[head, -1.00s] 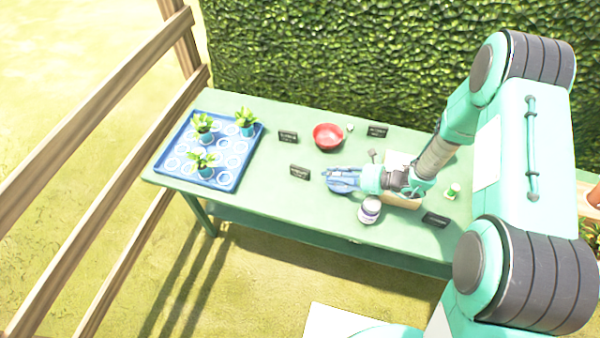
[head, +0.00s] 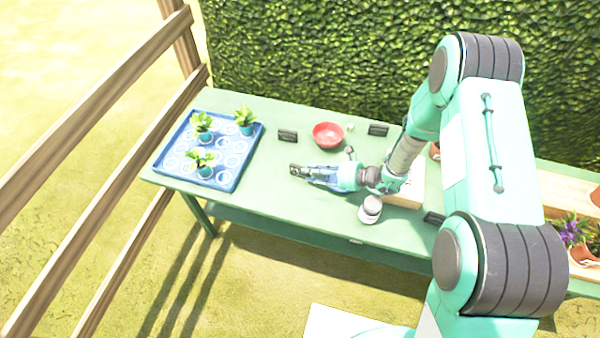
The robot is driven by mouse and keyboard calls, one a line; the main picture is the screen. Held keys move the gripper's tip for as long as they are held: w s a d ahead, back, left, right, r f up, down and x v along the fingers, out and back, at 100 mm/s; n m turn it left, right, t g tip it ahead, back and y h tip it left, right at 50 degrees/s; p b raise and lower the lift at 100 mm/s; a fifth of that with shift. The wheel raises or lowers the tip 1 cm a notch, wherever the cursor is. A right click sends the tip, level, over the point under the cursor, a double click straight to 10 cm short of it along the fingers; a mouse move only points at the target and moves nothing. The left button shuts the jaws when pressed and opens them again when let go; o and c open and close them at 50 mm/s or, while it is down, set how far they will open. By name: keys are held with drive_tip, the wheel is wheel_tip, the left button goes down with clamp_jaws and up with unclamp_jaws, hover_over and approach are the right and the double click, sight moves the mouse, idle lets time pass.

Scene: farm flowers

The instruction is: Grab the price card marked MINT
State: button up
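Several small dark price cards stand on the green table; their lettering is too small to read, so I cannot tell which is marked MINT. One card (head: 287,135) is left of the red bowl, another (head: 378,130) is right of it, and a third (head: 434,217) is at the right, partly behind my arm. My gripper (head: 302,173) points left, low over the middle of the table, at a fourth card that it mostly covers. Whether its fingers are around that card, touching it or closed is not clear.
A blue tray (head: 233,181) with potted seedlings stands at the left. A red bowl (head: 327,135) is behind my gripper, and a whitish jar (head: 371,207) is in front of my arm. Table between tray and gripper is clear. A hedge (head: 310,60) rises behind.

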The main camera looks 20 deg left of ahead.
sight(299, 177)
drive_tip(key=shift+a, duration=0.15)
drive_tip(key=shift+b+x, duration=0.7)
drive_tip(key=shift+x, duration=1.95)
drive_tip(key=shift+w, duration=0.15)
clamp_jaws()
